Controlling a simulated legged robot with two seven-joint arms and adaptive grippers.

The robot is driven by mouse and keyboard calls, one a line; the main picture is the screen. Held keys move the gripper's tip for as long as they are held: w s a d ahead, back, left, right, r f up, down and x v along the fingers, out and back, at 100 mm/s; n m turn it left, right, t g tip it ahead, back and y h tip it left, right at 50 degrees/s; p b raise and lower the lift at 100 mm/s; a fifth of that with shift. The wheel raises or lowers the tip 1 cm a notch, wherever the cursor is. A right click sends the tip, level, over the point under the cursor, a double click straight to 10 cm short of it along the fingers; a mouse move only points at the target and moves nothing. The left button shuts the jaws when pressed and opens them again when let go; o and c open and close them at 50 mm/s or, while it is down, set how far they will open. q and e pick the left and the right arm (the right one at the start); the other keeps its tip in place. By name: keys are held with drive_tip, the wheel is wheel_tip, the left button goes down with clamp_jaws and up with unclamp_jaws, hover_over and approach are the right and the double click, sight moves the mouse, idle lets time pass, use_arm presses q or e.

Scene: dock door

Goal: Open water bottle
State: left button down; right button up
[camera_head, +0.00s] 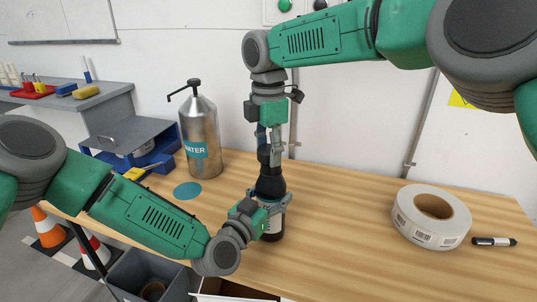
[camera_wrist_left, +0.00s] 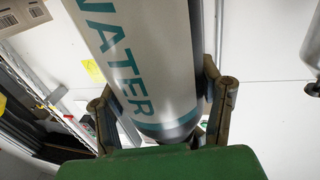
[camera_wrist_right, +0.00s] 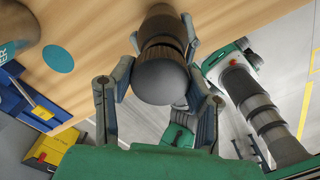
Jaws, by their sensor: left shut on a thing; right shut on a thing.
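The water bottle (camera_head: 271,230) stands upright on the wooden table, with a dark shoulder (camera_head: 270,185) and a pale label. My left gripper (camera_head: 270,208) is shut around its body from the left. In the left wrist view the label (camera_wrist_left: 125,50) reads "WATER" between the fingers. My right gripper (camera_head: 268,142) points down from above and is shut on the dark cap (camera_head: 264,153). In the right wrist view the rounded cap (camera_wrist_right: 160,80) sits between its fingers. The fingers partly hide the cap in the head view.
A large metal pump bottle marked WATER (camera_head: 200,140) stands at the back left, near a teal disc (camera_head: 187,190). A label roll (camera_head: 402,220) and a black marker (camera_head: 493,241) lie at right. Bare table (camera_head: 340,210) lies between bottle and roll. A blue bin (camera_head: 150,160) stands left.

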sight(269, 149)
use_arm(q)
drive_tip(key=shift+f, duration=0.15)
drive_tip(key=shift+a, duration=0.1)
use_arm(e)
drive_tip(key=shift+r, duration=1.95)
use_arm(q)
drive_tip(key=shift+c, duration=1.7)
unclamp_jaws()
drive_tip(key=shift+w, duration=0.1)
use_arm(e)
drive_tip(key=shift+w, duration=0.1)
